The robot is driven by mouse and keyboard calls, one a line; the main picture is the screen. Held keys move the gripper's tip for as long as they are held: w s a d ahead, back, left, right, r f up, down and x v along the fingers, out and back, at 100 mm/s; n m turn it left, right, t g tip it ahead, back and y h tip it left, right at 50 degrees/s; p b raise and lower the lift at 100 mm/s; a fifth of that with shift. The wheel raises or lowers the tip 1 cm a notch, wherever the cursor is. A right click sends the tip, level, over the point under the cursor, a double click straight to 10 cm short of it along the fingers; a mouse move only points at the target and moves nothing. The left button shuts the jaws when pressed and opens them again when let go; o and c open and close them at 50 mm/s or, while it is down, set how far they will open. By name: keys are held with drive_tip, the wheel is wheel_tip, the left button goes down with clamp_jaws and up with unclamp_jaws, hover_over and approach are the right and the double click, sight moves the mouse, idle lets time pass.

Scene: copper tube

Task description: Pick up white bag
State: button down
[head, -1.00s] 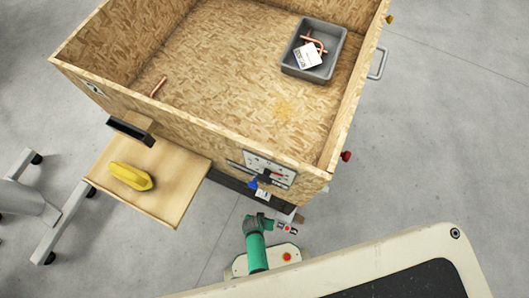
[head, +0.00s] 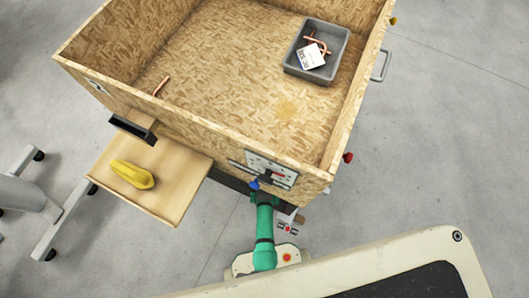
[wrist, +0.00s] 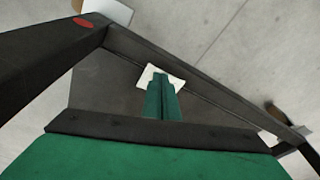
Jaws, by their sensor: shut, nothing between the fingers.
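A small white packet with dark print (head: 311,56), probably the white bag, lies in a grey tray (head: 345,42) inside the wooden box, touching copper tubes. My gripper (head: 264,187) is at the outside of the box's front wall, low beside the panel and far from the tray. In the wrist view my green fingers (wrist: 160,98) are together and hold nothing. A small white patch (wrist: 164,73) shows at their tips; I cannot tell what it is. The packet in the tray is not recognisable in the wrist view.
The tall-walled wooden box (head: 230,133) stands between my gripper and the tray. A copper tube (head: 161,85) lies inside it at left. A wooden shelf (head: 180,185) with a yellow object (head: 132,175) juts out at left. A panel (head: 270,170) is on the front wall.

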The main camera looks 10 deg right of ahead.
drive_tip(key=w, duration=0.1)
drive_tip(key=w+d, duration=0.1)
drive_tip(key=w, duration=0.1)
drive_tip(key=shift+f, duration=0.75)
drive_tip(key=shift+s+f, duration=0.1)
drive_tip(key=shift+s, duration=0.1)
drive_tip(key=shift+s+a+f, duration=0.1)
drive_tip(key=shift+s+a, duration=0.2)
drive_tip(key=shift+s, duration=0.4)
drive_tip(key=shift+s+a, duration=0.25)
drive_tip(key=shift+s, duration=0.45)
